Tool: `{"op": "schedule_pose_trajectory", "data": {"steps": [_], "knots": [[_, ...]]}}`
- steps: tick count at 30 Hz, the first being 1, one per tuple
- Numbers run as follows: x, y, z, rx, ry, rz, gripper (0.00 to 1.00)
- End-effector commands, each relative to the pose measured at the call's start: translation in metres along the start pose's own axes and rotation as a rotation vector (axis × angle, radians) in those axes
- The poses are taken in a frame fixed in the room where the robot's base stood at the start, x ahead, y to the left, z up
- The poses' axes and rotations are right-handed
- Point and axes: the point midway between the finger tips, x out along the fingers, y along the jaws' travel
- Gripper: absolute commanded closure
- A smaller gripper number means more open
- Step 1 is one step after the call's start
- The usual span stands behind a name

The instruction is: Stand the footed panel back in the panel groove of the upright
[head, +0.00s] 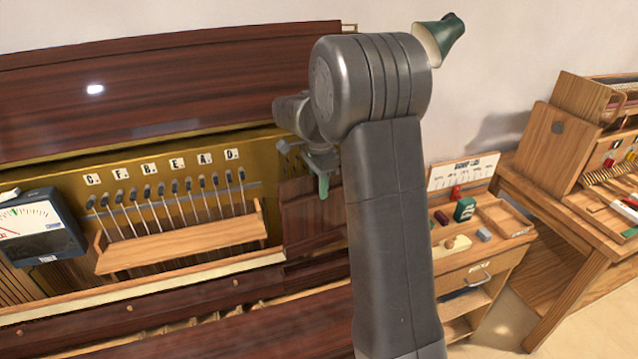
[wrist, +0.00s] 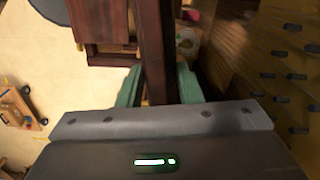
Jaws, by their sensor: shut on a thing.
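My gripper (head: 322,182) has green fingers and is shut on the top edge of the dark red-brown footed panel (head: 308,218). In the wrist view the panel (wrist: 154,45) runs away between the two green fingers (wrist: 160,88). The panel hangs roughly upright in front of the right end of the upright's open front. My arm hides its right part, and its feet cannot be made out. The upright (head: 180,75) is a dark wood piano with its action exposed. A pale strip (head: 180,278) runs along its front below the action; I cannot tell whether this is the groove.
A wooden shelf (head: 180,243) sits before the hammers, with a dial meter (head: 38,228) at the left. A bench (head: 480,262) with small tools and a green block stands at the right. A wooden desk (head: 590,240) is farther right. A green lamp (head: 440,38) is above.

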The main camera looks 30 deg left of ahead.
Motion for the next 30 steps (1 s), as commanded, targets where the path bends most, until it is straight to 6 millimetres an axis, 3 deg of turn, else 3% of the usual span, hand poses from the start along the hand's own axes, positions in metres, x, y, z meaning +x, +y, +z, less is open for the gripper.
{"op": "schedule_pose_trajectory", "data": {"steps": [9,30], "knots": [[0.001,-0.006,-0.003,0.134,0.000,-0.001,1.00],[0.027,-0.005,-0.003,0.138,0.000,0.000,1.00]]}}
